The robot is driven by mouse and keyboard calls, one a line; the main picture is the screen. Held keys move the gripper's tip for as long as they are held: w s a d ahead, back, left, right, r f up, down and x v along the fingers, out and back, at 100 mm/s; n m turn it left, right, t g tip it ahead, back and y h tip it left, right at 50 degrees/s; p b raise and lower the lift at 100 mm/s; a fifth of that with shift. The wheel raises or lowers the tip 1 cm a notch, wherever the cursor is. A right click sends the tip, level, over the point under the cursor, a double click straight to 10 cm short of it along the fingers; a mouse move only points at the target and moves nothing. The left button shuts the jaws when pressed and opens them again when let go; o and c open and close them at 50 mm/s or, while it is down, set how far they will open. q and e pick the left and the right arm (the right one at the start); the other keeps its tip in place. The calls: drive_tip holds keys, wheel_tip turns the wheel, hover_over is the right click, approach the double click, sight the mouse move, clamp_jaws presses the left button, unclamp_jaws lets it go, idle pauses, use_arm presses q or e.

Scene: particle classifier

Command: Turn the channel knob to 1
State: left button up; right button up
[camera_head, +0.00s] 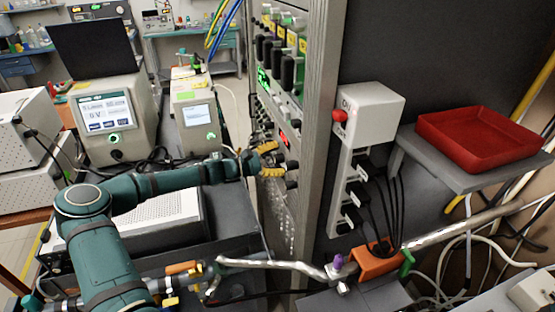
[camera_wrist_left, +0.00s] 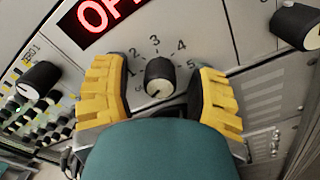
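The channel knob (camera_wrist_left: 158,75) is a small dark round knob on a light panel in the left wrist view. Digits 1 to 5 run around it from its left over the top to its right. A pale mark on the knob seems to point down and to the left, below the 1. My left gripper (camera_wrist_left: 163,69) has its yellow fingers apart, one on each side of the knob, with clear gaps and no contact seen. In the head view the left gripper (camera_head: 271,160) is at the rack's front panel, hiding the knob. My right gripper is not seen.
A red lit display (camera_wrist_left: 104,14) is above the knob. Other dark knobs stand at its left (camera_wrist_left: 39,79) and upper right (camera_wrist_left: 296,26). In the head view, a grey box with a red button (camera_head: 339,115) and a red tray (camera_head: 481,138) are to the right.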

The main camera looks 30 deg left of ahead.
use_arm(q)
clamp_jaws()
drive_tip(key=shift+m, duration=0.4)
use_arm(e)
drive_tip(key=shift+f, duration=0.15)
use_arm(q)
drive_tip(key=m+b, duration=0.2)
drive_tip(key=m, duration=0.1)
drive_tip(key=shift+m, duration=0.3)
drive_tip(key=shift+m+b, duration=1.35)
drive_tip(key=shift+m, duration=0.85)
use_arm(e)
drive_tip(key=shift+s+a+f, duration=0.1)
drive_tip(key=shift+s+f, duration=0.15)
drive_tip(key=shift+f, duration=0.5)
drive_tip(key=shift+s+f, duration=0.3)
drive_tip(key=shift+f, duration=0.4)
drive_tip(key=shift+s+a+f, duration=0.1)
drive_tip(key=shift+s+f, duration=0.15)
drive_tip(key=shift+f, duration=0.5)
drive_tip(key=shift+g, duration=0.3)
use_arm(q)
drive_tip(key=shift+o, duration=0.7)
unclamp_jaws()
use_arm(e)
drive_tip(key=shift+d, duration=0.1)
